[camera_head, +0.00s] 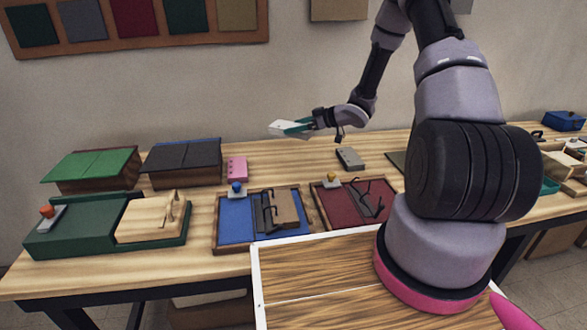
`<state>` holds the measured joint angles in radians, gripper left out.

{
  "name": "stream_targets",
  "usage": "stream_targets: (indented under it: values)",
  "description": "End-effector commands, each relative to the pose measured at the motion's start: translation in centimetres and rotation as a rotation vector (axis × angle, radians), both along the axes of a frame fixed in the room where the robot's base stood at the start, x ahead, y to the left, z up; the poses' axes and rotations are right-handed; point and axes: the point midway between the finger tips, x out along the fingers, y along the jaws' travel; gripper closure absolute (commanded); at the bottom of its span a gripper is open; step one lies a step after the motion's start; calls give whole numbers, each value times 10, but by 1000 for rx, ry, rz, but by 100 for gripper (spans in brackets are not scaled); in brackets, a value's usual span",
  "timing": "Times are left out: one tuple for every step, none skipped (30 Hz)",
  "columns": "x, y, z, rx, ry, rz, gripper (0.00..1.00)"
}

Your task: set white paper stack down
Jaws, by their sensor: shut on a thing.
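A small white paper stack (281,128) is held in the air above the back of the wooden workbench (215,268). My gripper (297,128) is shut on it, with teal fingers at the stack's right side. The stack looks roughly level and touches nothing below. My gripper points left from the end of my arm. The far side of the stack and the exact finger contact are too small to make out.
A green box (90,168), a dark box (183,162) and a pink block (237,169) stand at the back left. Blue (236,232) and maroon (330,215) trays lie in front. A grey block (350,158) lies behind them. Bare wood shows between the pink and grey blocks.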

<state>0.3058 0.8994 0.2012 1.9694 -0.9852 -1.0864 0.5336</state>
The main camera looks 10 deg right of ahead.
Motion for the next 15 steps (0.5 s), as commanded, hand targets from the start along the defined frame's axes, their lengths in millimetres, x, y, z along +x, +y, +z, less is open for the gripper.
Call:
stream_targets:
  values:
    - [0,-4,-11,2,-1,49,93]
    - [-1,-5,-16,3,-1,79,93]
    - [-2,-6,-22,3,-1,116,93]
    - [-3,-8,-26,3,-1,137,93]
    - [-4,-9,-30,3,-1,157,93]
    - [-5,-11,-34,3,-2,180,93]
    - [-6,-12,-37,2,0,192,93]
    - [-7,-12,-39,3,-2,204,93]
    - [-7,-13,-43,3,-2,212,93]
    - [-8,-14,-48,3,0,218,93]
    - [-8,-14,-53,3,1,221,93]
    - [-8,-14,-61,4,2,224,93]
    - [-9,-13,-67,4,2,224,93]
    - [-9,-13,-73,3,1,224,93]
    - [-9,-13,-81,4,2,224,93]
